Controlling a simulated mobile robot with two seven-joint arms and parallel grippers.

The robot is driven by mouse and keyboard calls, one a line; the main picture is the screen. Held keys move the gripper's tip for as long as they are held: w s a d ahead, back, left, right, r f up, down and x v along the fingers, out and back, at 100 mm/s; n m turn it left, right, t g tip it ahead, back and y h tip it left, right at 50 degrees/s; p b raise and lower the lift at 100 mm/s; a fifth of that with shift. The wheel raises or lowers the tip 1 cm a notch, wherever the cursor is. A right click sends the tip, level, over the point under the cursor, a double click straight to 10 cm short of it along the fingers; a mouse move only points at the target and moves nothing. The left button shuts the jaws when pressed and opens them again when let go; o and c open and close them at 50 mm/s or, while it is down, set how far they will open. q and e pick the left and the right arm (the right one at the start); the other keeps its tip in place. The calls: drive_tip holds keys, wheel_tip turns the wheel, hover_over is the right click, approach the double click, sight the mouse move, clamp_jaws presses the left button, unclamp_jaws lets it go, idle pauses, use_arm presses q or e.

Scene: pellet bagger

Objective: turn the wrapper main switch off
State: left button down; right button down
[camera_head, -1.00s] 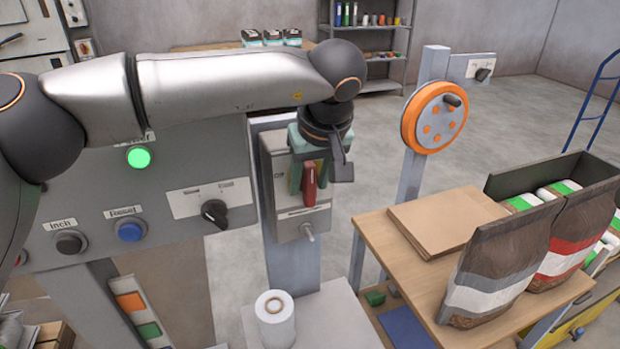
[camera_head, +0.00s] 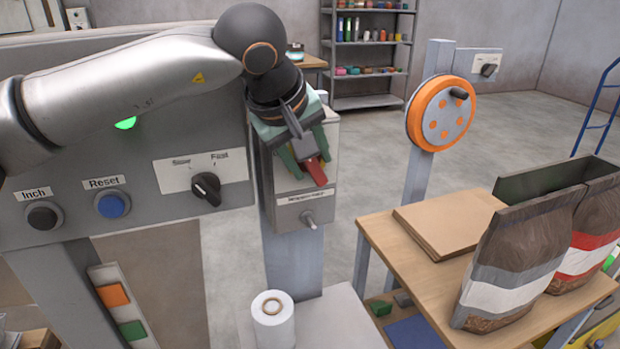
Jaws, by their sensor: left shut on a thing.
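The wrapper main switch is a grey box (camera_head: 327,195) on a post, right of the control panel. Its red handle (camera_head: 317,172) points down and leans to the right at its lower end. My left gripper (camera_head: 304,160) comes in from above with its green fingers on either side of the handle and is shut on it. The gripper is rolled in line with the tilted handle. The fingers and wrist hide the upper part of the box and any position marks there. My right gripper is out of view.
The grey panel with an Inch button (camera_head: 44,216), a Reset button (camera_head: 112,205) and a black speed knob (camera_head: 206,188) is close on the left. A small metal toggle (camera_head: 309,219) sits below the handle. A white roll (camera_head: 273,318) stands below. An orange handwheel (camera_head: 441,113) is to the right.

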use_arm(q)
drive_tip(key=c, duration=0.7)
unclamp_jaws()
drive_tip(key=v, duration=1.2)
drive_tip(key=shift+s+a+r+p, duration=0.15)
drive_tip(key=shift+s+a+p, duration=0.1)
drive_tip(key=shift+p, duration=0.1)
